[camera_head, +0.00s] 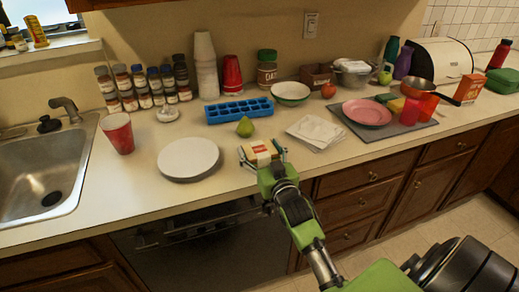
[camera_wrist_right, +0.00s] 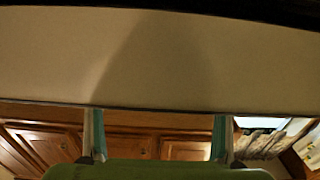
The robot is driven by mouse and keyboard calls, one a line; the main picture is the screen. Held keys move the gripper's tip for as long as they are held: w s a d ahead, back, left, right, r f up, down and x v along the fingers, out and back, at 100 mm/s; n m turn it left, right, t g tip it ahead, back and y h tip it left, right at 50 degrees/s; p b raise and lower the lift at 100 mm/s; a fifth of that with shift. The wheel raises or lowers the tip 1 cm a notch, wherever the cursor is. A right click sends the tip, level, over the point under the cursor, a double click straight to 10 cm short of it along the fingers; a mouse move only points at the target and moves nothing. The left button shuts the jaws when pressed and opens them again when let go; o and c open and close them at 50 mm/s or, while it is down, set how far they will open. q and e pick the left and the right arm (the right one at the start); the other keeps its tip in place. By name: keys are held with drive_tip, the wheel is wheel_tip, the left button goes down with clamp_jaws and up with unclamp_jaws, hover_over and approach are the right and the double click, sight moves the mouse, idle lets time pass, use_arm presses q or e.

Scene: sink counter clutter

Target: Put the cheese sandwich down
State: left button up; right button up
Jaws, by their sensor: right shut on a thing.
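The cheese sandwich (camera_head: 260,149) shows in the head view as a small tan block with a pale band. It is between the fingers of my right gripper (camera_head: 262,154), which is shut on it at the front edge of the counter (camera_head: 225,187). I cannot tell whether the sandwich touches the counter. In the right wrist view, the two fingers of my right gripper (camera_wrist_right: 157,137) stand apart at the bottom. A broad beige surface fills the upper part there, and I cannot make out the sandwich clearly. My left gripper is not in view.
White plates (camera_head: 188,158) lie left of the sandwich, and a green pear (camera_head: 245,127) sits behind it. Napkins (camera_head: 316,132) lie to the right, before a grey mat with a pink plate (camera_head: 367,112). A blue ice tray (camera_head: 239,110) is behind. A red cup (camera_head: 118,133) stands by the sink (camera_head: 40,178).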

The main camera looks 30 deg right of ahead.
drive_tip(key=o, duration=1.2)
drive_tip(key=shift+w+f, duration=0.1)
drive_tip(key=shift+f, duration=0.15)
